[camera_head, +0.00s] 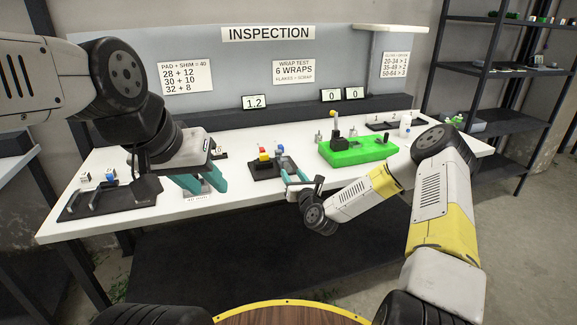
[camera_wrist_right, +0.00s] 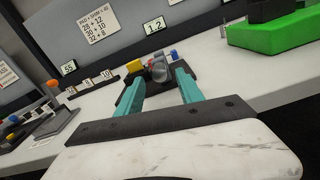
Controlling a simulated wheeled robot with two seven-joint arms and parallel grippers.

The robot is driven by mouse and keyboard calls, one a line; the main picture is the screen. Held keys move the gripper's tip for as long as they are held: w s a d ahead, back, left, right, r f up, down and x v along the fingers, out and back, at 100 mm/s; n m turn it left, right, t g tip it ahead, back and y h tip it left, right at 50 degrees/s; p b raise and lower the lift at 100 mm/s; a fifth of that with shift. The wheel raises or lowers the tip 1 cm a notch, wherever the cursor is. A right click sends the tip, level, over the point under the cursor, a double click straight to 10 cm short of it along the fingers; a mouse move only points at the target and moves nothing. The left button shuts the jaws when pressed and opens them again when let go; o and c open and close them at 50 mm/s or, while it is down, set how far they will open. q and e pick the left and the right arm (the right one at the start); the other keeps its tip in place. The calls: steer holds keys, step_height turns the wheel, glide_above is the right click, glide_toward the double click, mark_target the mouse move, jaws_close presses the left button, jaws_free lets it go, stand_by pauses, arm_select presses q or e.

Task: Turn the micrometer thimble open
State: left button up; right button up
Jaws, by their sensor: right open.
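The micrometer appears to be the device on a small black base (camera_head: 268,171) in the middle of the white table, with yellow, red and blue parts on it. In the right wrist view a grey cylinder (camera_wrist_right: 159,69), which looks like its thimble, shows between my fingers, with a yellow block (camera_wrist_right: 134,67) to its left. My right gripper (camera_head: 290,172) is open at the front right of this device; the right wrist view (camera_wrist_right: 161,80) shows its teal fingers apart. Contact with the cylinder cannot be told. My left gripper (camera_head: 206,186) is open above the table's left part, fingers pointing down, empty.
A green block fixture (camera_head: 358,152) stands to the right. A black tray (camera_head: 105,203) with small pieces lies at the left. A 1.2 display (camera_head: 254,102) stands behind the device. A black shelf (camera_head: 500,68) is at the far right. The table front (camera_head: 250,203) is clear.

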mark_target(290, 170)
steer(key=shift+x, duration=2.1)
jaws_close()
